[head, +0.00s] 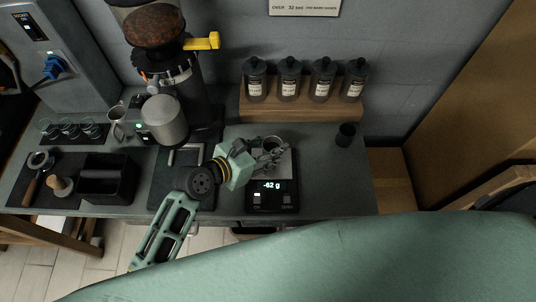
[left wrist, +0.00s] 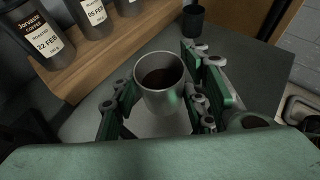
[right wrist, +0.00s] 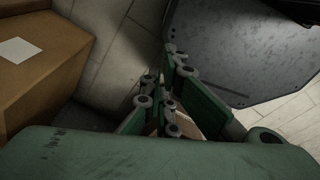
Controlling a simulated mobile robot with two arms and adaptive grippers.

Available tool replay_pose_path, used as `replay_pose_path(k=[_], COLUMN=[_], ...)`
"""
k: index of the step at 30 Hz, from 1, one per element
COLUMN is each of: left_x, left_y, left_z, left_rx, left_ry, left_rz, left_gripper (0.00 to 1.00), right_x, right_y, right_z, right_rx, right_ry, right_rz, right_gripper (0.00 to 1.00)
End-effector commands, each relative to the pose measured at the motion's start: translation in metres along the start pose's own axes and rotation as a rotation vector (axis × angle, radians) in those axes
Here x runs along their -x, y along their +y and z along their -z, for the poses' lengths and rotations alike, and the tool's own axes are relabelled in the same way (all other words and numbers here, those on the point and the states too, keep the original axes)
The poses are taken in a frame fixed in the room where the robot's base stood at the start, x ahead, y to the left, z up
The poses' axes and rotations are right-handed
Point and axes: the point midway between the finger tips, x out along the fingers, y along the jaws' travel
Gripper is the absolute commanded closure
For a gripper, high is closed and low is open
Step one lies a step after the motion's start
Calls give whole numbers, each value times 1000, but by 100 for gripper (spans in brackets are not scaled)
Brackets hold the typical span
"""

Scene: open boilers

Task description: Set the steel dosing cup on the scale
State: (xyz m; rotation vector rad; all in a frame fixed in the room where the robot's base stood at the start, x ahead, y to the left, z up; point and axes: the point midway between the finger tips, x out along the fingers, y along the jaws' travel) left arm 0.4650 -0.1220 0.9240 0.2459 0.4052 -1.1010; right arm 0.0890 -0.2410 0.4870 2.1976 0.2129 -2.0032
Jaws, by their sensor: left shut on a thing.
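The steel dosing cup (head: 272,144) is upright between the fingers of my left gripper (head: 266,154), which is shut on it. In the left wrist view the cup (left wrist: 160,82) has an open rim and a dark inside; one finger is on each side. The black scale (head: 272,198) is on the counter, its display reading -62 g. The cup is over the far part of the scale's plate (left wrist: 160,123); whether it touches the plate is unclear. My right gripper (right wrist: 162,82) shows in its own wrist view, fingers together and empty, over the floor.
A wooden riser (head: 300,109) with several labelled dark canisters stands behind the scale. A small dark cup (head: 346,135) is at the right. The grinder (head: 165,115) and a black knock box (head: 107,180) are at the left.

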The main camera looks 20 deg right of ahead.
Motion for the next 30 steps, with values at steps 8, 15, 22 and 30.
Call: replay_pose_path(k=[8, 15, 22, 30], left_x=[-15, -16, -16, -16], left_y=[0, 0, 0, 0], left_z=[34, 34, 36, 36], left_rx=[0, 1, 1, 1], left_ry=[4, 2, 3, 3], left_rz=[0, -1, 0, 0], left_gripper=[89, 89, 50, 40], right_x=[-4, -4, -4, -4], right_y=[-12, -13, -8, -4], right_z=[2, 2, 1, 0], right_rx=[0, 0, 2, 0], right_ry=[3, 3, 1, 0], right_rz=[13, 15, 10, 4], right_gripper=[100, 100, 100, 100])
